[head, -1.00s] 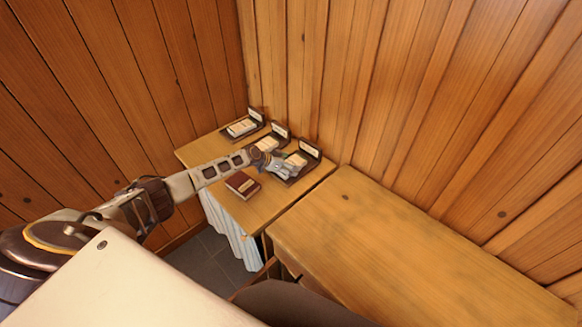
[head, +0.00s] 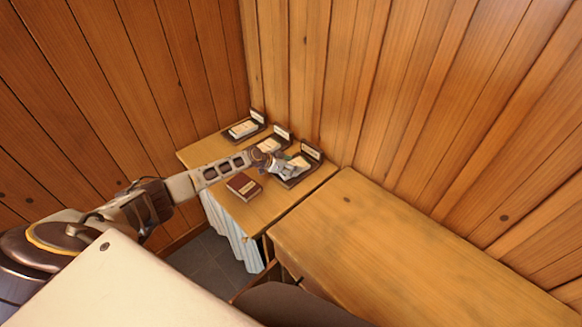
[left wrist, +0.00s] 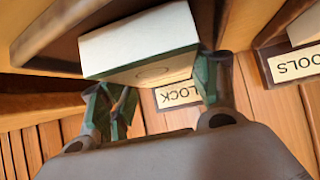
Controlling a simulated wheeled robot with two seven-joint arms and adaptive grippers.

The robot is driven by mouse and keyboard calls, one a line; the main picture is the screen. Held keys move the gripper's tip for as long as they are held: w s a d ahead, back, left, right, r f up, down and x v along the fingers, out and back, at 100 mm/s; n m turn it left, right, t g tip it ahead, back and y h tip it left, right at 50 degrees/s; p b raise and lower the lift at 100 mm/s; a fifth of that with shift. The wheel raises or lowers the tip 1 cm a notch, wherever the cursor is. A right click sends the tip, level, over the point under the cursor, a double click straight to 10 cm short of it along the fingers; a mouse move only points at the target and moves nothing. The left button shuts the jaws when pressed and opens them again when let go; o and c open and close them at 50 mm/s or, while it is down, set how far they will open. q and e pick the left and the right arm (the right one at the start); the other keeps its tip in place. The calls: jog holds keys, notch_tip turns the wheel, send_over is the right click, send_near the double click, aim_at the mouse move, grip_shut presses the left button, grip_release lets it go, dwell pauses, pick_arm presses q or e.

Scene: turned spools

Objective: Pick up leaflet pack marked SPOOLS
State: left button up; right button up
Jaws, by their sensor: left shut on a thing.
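My left gripper (head: 284,167) is over the tray (head: 290,181) at the right end of the row on the small table. In the left wrist view its green-tipped fingers (left wrist: 155,82) are shut on a white pack (left wrist: 140,42), one at each side. The pack's front is grey-green with an oval outline; no word is readable on it. A card reading "OOLS" (left wrist: 295,66), its start cut off, shows at the right. A card reading "LOCK" (left wrist: 178,94), partly hidden, shows between the fingers. My right gripper is not in view.
Two more trays with upright label cards, a middle one (head: 283,135) and a far one (head: 258,118), stand along the back. A dark red book (head: 243,186) lies in front. A larger bare wooden table (head: 400,240) adjoins at right. Plank walls close the corner.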

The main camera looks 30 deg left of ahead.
pick_arm(q)
notch_tip(320, 180, up, 10)
dwell(0.6)
jog(key=shift+f, duration=0.15)
dwell(0.4)
